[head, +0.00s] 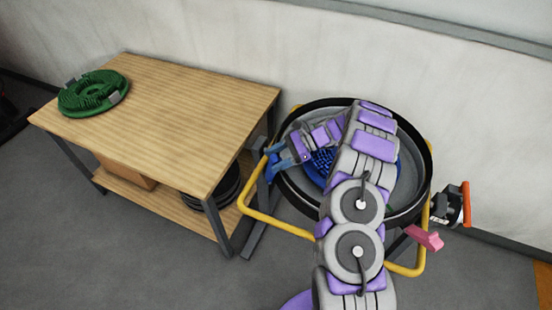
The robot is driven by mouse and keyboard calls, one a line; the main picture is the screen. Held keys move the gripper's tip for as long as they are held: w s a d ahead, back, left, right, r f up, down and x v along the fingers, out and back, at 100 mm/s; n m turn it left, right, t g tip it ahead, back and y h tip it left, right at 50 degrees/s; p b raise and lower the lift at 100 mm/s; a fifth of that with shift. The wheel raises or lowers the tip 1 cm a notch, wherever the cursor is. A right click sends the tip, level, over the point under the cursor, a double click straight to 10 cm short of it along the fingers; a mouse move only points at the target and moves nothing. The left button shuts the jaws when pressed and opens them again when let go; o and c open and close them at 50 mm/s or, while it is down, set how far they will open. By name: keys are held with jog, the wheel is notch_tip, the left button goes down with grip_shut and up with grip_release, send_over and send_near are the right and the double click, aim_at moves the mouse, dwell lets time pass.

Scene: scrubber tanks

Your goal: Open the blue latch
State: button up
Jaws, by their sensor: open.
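The round tank (427,160) has a dark rim and a yellow tube frame. The blue latch (271,169) is at its left side, beside the yellow frame. My arm reaches over the tank and bends left. My gripper (284,154) is at the tank's left rim, right at the latch, with its jaws open. The fingers and the latch overlap in this view, so I cannot tell whether they touch or how far the latch is turned. Inside the tank a blue brush disc (322,163) is partly hidden by my arm.
A pink latch (424,237) and an orange-handled fitting (466,203) are on the tank's right. A wooden table (190,110) stands left with a green brush disc (94,93) on top. Its lower shelf holds a box (125,172) and dark discs (212,190). The wall is close behind.

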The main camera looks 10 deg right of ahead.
jog(key=shift+c, duration=0.5)
grip_shut()
